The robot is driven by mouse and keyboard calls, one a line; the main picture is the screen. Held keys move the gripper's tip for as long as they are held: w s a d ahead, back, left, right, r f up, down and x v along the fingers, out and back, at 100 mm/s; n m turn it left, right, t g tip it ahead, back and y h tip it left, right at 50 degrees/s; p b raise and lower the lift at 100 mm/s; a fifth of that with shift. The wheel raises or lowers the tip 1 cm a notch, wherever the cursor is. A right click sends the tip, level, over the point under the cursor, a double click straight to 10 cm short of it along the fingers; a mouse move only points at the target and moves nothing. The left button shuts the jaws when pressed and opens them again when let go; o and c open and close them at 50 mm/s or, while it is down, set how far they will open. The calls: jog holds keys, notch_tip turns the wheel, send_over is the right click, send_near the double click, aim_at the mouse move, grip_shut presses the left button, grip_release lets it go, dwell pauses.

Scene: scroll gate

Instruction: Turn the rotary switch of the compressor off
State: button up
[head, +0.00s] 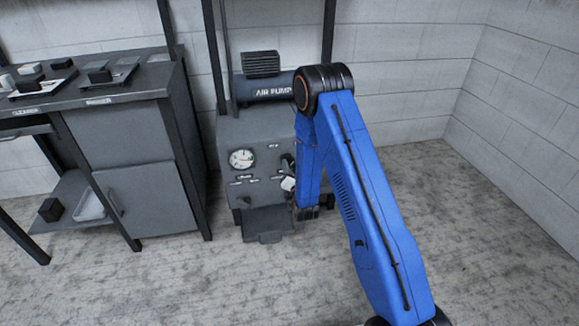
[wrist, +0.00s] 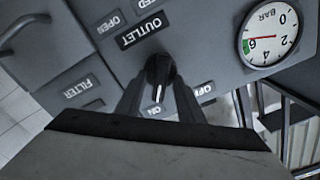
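The compressor (head: 228,135) is a grey cabinet with a dial on its front and a motor marked AIR PUMP on top. In the wrist view its black rotary switch (wrist: 160,70) has a white pointer line directed down in the picture, towards the ON label (wrist: 135,130). The OFF label (wrist: 206,89) is to the right, partly covered. My gripper (wrist: 159,85) has its dark fingers on either side of the switch, very close to it; I cannot tell whether they press on it. In the head view my gripper is at the right of the panel, partly hidden by my blue arm.
The pressure gauge (wrist: 268,32) is beside the switch, and OUTLET (wrist: 141,30) and FILTER (wrist: 77,89) labels are close by. A grey workbench (head: 120,90) with small trays and a cabinet stands left of the compressor. The floor to the right is clear up to the wall.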

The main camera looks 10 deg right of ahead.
grip_shut()
jog(key=n, duration=0.3)
jog(key=shift+a+n, duration=0.1)
jog(key=shift+n, duration=0.3)
jog(key=n, duration=1)
jog(key=shift+a, duration=0.2)
dwell(0.5)
